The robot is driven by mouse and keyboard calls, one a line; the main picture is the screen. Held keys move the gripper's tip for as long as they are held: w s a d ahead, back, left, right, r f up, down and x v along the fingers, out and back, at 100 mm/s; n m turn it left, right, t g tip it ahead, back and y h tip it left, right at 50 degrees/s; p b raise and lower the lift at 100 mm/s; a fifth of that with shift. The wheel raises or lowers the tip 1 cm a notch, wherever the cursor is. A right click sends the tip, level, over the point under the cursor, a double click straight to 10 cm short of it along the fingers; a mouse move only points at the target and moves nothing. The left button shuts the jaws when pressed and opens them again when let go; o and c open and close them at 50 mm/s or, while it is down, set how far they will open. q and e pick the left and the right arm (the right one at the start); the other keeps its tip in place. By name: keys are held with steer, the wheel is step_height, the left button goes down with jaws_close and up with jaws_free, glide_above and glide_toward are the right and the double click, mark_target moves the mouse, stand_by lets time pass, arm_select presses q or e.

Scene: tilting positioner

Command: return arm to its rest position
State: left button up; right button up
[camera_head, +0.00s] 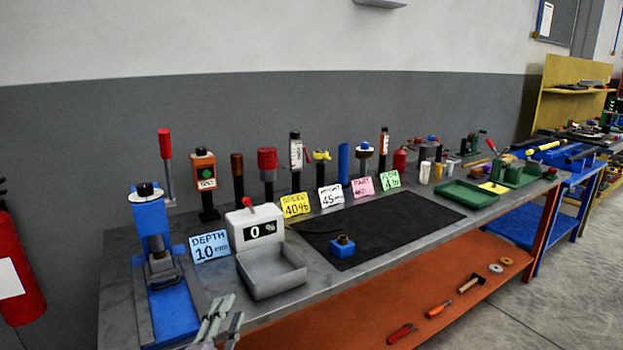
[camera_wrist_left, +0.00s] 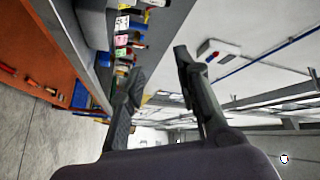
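My left gripper (camera_head: 222,318) shows at the bottom edge of the head view, in front of the workbench's near edge, close to the blue press and the grey tray. In the left wrist view my left gripper (camera_wrist_left: 160,62) has its two dark fingers apart with nothing between them. That view is turned sideways, with the bench at upper left and the ceiling at right. My right gripper is in neither view.
The workbench (camera_head: 120,275) carries a blue press (camera_head: 172,308), a grey tray with a display (camera_head: 272,270), a black mat (camera_head: 395,232), a small blue block (camera_head: 342,247) and a green tray (camera_head: 467,194). Tools lie on the orange lower shelf (camera_head: 370,317). A red extinguisher (camera_head: 15,270) stands left.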

arm_select(q)
steer(key=s+a+f+n+g+y, duration=0.2)
steer(key=s+a+f+n+g, duration=0.15)
steer(key=s+f, duration=0.35)
steer(key=s+a+f+n+g+y, duration=0.2)
steer(key=s+f+n+g, duration=0.25)
steer(key=f, duration=0.35)
steer(key=s+f+n+g+h, duration=0.15)
steer(key=s+f+g, duration=0.25)
steer(key=s, duration=0.5)
steer(key=s+f+n+g, duration=0.2)
steer(key=s+f+g, duration=0.25)
steer(key=s, duration=0.55)
step_height(320, 180, down, 25)
steer(key=s, duration=0.1)
steer(key=s+a+f+g, duration=0.1)
steer(key=s+a+f, duration=0.1)
steer(key=s+f, duration=1.5)
steer(key=shift+a, duration=0.2)
